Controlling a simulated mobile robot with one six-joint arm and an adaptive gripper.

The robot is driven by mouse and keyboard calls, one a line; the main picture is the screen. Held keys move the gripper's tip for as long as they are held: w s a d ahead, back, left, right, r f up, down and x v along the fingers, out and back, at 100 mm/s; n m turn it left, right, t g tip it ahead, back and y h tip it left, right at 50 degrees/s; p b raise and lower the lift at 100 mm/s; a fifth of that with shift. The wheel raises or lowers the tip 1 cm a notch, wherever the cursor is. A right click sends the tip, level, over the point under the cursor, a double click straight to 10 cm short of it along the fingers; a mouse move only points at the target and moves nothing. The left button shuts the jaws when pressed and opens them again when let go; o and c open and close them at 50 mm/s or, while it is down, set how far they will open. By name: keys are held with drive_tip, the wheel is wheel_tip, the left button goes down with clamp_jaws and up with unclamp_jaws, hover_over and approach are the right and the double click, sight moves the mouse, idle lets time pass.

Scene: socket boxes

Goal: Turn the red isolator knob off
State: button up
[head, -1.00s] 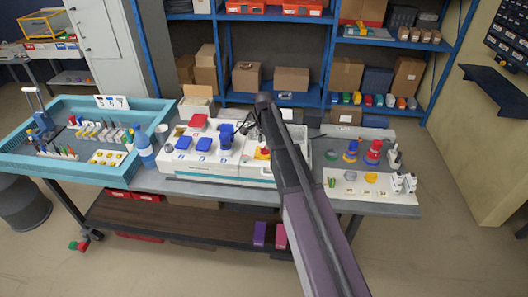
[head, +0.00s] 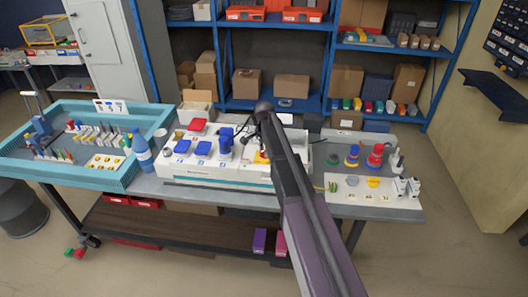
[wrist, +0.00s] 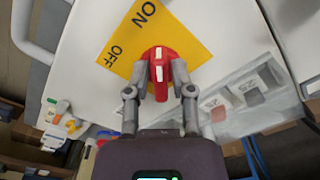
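The red isolator knob (wrist: 160,82) is in the middle of the wrist view, mounted on a yellow plate (wrist: 190,38) with black ON and OFF lettering. Its white mark points up in the picture, nearer the ON lettering than the OFF lettering, which lies to the left. My gripper (wrist: 160,70) has one finger on each side of the knob's handle, closed in against it. In the head view my arm hides most of the gripper and knob; a bit of the yellow plate (head: 259,158) shows beside the arm on the white socket box.
The socket box (head: 225,180) also carries blue covers (head: 203,148) and a red cover (head: 197,126). A blue bottle (head: 142,150) and a teal tray (head: 60,177) stand left. Colored round parts (head: 374,156) and a white board (head: 350,187) lie right. Shelves stand behind.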

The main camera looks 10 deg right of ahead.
clamp_jaws()
drive_tip(key=shift+n, duration=0.4)
drive_tip(key=n, duration=0.3)
drive_tip(key=shift+s+d+n, duration=0.1)
drive_tip(key=shift+n, duration=0.2)
drive_tip(key=n, duration=0.4)
drive_tip(key=shift+d+n, duration=0.1)
drive_tip(key=shift+n, duration=0.2)
drive_tip(key=n, duration=0.4)
drive_tip(key=shift+s+d, duration=0.1)
drive_tip(key=shift+d, duration=0.05)
drive_tip(key=n, duration=0.4)
drive_tip(key=shift+d+n, duration=0.1)
drive_tip(key=shift+n, duration=0.3)
